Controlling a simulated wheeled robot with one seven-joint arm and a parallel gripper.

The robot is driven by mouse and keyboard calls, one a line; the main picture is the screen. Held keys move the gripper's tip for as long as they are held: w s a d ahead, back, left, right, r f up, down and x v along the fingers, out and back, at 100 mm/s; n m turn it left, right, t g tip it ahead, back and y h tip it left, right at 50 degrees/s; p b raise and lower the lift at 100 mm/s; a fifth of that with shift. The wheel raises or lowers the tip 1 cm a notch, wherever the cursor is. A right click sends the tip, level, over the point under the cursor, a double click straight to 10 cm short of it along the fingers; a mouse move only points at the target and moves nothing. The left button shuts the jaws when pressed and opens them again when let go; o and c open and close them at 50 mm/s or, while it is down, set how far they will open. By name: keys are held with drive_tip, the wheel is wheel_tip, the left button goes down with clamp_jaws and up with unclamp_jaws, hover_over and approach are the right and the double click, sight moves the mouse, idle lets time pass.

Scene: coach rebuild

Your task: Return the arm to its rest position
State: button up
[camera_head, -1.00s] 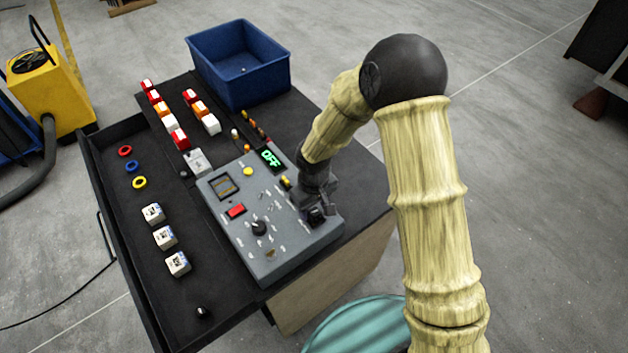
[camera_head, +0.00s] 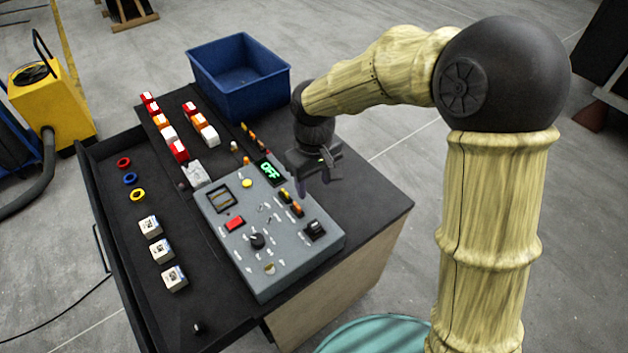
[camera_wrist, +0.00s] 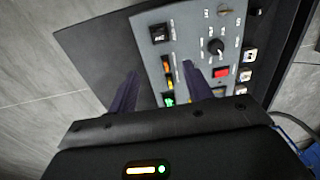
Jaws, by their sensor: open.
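My arm, with pale bamboo-like links and a dark elbow, reaches in from the right in the head view. My gripper (camera_head: 326,178) is above the right edge of the grey control panel (camera_head: 232,262), apart from it, and empty. In the wrist view my gripper (camera_wrist: 158,90) shows two dark fingers spread apart, with the panel (camera_wrist: 200,42) beyond them. The panel carries a green lit display (camera_head: 268,171) that seems to read OFF, a red button (camera_head: 235,223), a black knob (camera_head: 257,241) and a black switch (camera_head: 315,230).
A blue bin (camera_head: 240,80) stands at the back of the black worktop (camera_head: 372,205). Red, orange and white blocks, coloured rings and white cubes (camera_head: 174,278) lie left of the panel. A teal round seat (camera_head: 375,338) is in front. A yellow machine (camera_head: 50,100) stands at far left.

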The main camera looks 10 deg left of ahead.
idle(0.4)
drive_tip(key=s+d+m+t, duration=0.1)
drive_tip(key=s+d+m, duration=0.1)
drive_tip(key=d, duration=0.6)
drive_tip(key=s+d+m, duration=0.3)
drive_tip(key=d+m, duration=0.1)
drive_tip(key=d, duration=0.5)
drive_tip(key=s+d+m+t, duration=0.1)
drive_tip(key=s+d+m, duration=0.1)
drive_tip(key=d, duration=0.7)
drive_tip(key=shift+s+m+t, duration=0.15)
drive_tip(key=shift+m+t, duration=0.15)
drive_tip(key=shift+m, duration=0.6)
drive_tip(key=shift+a+f, duration=0.1)
drive_tip(key=c, duration=0.3)
